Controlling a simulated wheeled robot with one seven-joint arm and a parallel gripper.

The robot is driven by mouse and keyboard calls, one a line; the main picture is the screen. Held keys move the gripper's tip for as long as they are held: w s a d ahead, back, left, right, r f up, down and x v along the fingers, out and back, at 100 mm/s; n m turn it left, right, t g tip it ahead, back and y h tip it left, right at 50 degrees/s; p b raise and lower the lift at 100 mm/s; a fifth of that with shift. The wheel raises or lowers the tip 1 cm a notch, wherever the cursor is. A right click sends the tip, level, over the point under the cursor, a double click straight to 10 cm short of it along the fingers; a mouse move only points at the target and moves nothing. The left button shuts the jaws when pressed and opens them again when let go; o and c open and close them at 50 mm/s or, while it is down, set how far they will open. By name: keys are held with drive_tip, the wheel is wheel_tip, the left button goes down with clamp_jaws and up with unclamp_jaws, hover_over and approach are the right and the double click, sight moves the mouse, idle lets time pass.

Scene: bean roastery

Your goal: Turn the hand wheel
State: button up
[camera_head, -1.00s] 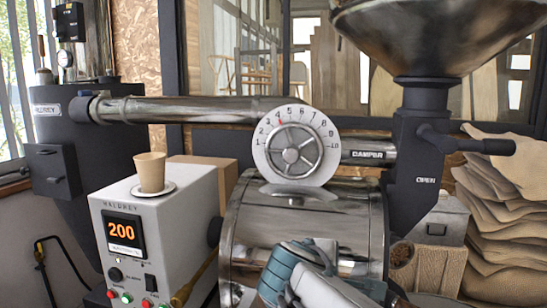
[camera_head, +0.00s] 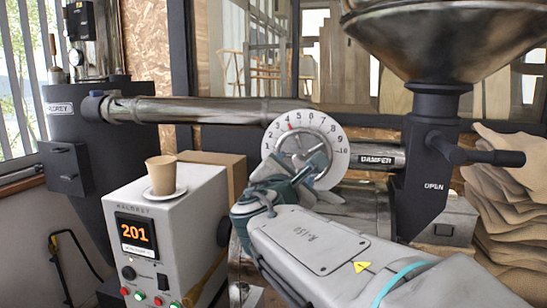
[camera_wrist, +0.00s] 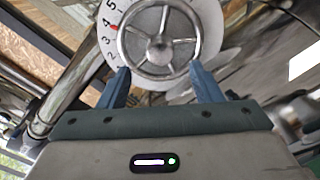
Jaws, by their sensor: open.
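The hand wheel (camera_wrist: 160,42) is a round metal wheel with spokes and a central hub, in front of a white dial (camera_head: 335,150) numbered around its rim. A red mark on the dial shows near 4. My gripper (camera_wrist: 160,82) is open, with its two blue fingers apart at the near edge of the wheel in the wrist view. In the head view my gripper (camera_head: 298,172) covers the lower part of the wheel (camera_head: 291,138). Whether the fingers touch the wheel cannot be told.
A pipe labelled DAMPER (camera_head: 376,160) runs right from the dial. A hopper (camera_head: 430,40) with a side handle (camera_head: 495,157) stands at right. A control box (camera_head: 195,230) reading 201 bears a paper cup (camera_head: 160,175) at left. Sacks (camera_head: 500,210) are piled far right.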

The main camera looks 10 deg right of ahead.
sight(300, 162)
drive_tip(key=p+x, duration=0.1)
drive_tip(key=x, duration=0.7)
drive_tip(key=shift+w+d, duration=0.1)
drive_tip(key=shift+w, duration=0.1)
clamp_jaws()
